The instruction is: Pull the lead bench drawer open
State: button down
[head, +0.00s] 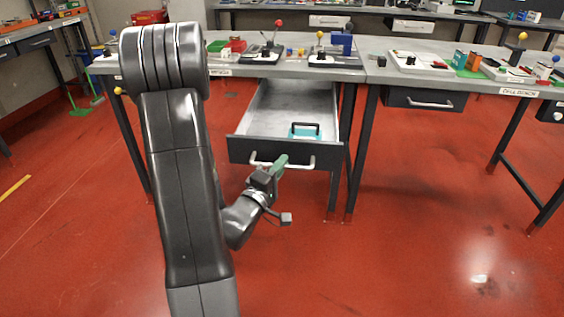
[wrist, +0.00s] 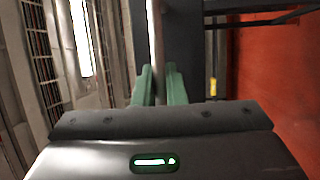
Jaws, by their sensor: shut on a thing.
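The bench drawer (head: 240,148) is pulled out from under the bench at the centre of the head view, with its grey inside showing. A teal item with a dark handle (head: 305,131) lies inside near the front. The drawer's pale bar handle (head: 300,162) runs across its dark front. In the wrist view the green fingers (wrist: 159,86) stand on both sides of the pale handle bar (wrist: 154,40). The exact contact is hard to see.
The bench top (head: 340,73) above the drawer carries levers and small parts. A second bench with a shut drawer (head: 425,99) stands to the right, its label reading something like "cell bench". The red floor (head: 420,230) is clear in front of both benches.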

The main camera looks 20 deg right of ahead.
jog(key=shift+s, duration=0.15)
jog(key=c, duration=1.5)
grip_release()
jog(key=shift+a, duration=0.1)
jog(key=b+v, duration=0.1)
jog(key=v, duration=1.2)
jog(key=shift+a, duration=0.35)
jog(key=shift+s+d+f, duration=0.1)
jog(key=p+x, duration=0.1)
jog(key=x, duration=1.2)
jog(key=shift+d, duration=0.3)
jog(key=shift+a, duration=0.1)
